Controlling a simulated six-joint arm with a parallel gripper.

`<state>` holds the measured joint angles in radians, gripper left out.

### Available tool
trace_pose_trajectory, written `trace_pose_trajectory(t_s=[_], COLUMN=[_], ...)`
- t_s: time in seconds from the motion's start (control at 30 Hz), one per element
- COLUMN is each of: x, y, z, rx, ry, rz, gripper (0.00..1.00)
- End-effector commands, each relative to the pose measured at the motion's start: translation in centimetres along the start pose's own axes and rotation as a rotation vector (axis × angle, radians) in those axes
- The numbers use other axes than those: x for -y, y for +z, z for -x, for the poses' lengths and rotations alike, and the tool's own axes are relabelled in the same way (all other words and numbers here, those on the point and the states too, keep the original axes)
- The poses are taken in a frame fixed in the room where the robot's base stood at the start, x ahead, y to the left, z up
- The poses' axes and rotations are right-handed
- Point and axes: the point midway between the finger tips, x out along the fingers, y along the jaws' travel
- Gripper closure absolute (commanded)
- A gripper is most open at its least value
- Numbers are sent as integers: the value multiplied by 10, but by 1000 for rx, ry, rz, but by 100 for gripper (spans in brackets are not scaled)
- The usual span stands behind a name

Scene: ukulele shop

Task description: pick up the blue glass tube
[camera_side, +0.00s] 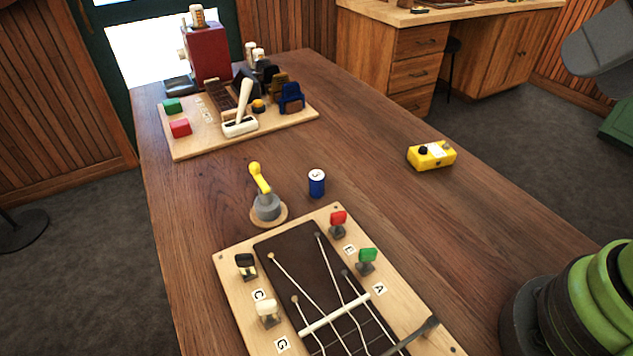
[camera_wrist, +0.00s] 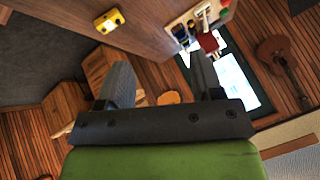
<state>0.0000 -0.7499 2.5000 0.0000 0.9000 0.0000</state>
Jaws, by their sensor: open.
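The blue glass tube (camera_side: 316,186) appears in the side view as a small upright blue cylinder with a pale top, standing on the wooden table right of the yellow-handled crank. It does not show in the wrist view. My gripper (camera_wrist: 162,72) shows in the wrist view with its two dark fingers spread apart and nothing between them. It is well away from the tube and faces across the room. The gripper's fingers are not visible in the side view.
A yellow-handled crank (camera_side: 266,206) stands close left of the tube. A large string board (camera_side: 233,262) with coloured pegs lies in front. A yellow box (camera_side: 432,156) sits to the right; a crowded wooden board (camera_side: 187,149) lies behind. Bare table separates the tube and yellow box.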

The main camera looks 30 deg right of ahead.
Motion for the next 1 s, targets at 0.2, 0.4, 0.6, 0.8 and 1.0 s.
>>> trace_pose_trajectory(t_s=[0.2,0.4,0.6,0.8,1.0], x=[1,19,49,74,90], y=[-3,-36,-87,-119,-123], z=[0,-10,-51,-119,-204], rx=[5,83,210,335,457], ry=[1,25,64,105,146], rz=[5,68,184,302,418], gripper=[40,40,40,40,40])
